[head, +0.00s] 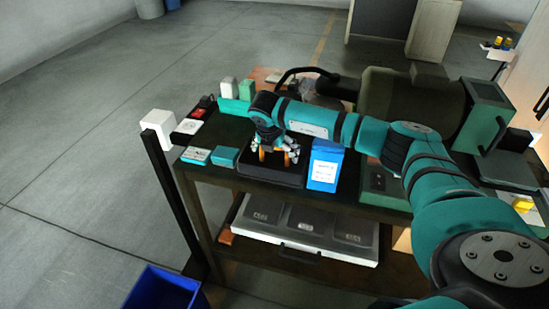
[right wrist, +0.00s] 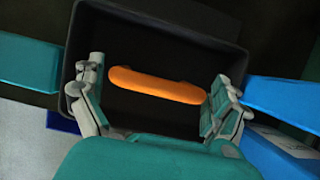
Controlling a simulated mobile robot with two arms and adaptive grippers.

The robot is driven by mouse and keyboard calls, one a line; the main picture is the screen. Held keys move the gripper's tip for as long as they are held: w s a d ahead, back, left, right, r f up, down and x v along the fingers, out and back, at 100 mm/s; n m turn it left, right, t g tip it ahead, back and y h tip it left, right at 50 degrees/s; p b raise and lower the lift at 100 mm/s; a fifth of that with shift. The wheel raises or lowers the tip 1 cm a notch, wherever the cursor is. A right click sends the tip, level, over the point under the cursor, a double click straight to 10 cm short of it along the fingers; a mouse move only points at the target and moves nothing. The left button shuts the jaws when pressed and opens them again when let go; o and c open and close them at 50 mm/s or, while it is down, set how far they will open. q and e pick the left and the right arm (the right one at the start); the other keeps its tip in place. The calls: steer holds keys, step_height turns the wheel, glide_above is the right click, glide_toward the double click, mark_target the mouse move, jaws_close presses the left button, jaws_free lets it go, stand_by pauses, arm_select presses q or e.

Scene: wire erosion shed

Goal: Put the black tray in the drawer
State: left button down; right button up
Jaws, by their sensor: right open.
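The black tray (head: 262,172) stands on the dark top of the work cart, between teal boxes and a blue box. An orange bar-shaped piece (right wrist: 158,84) lies inside the tray, seen in the right wrist view, where the tray's dark rim (right wrist: 165,14) also shows. My right gripper (head: 277,155) is open over the tray, fingers pointing down on either side of the orange piece, apart from it. A light grey drawer-like unit (head: 298,252) with black panels sits on the shelf below; I cannot tell whether it is the drawer. My left gripper is not in view.
A blue box (head: 325,166) stands close right of the tray, and a teal box (head: 224,156) close left. A green machine (head: 415,105) fills the cart's right side. A dark post (head: 165,190) and blue bin (head: 163,289) stand at the left.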

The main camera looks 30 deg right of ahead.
steer(key=c, duration=1.3)
steer(key=shift+r, duration=0.1)
steer(key=shift+c, duration=0.4)
steer(key=shift+r, duration=0.15)
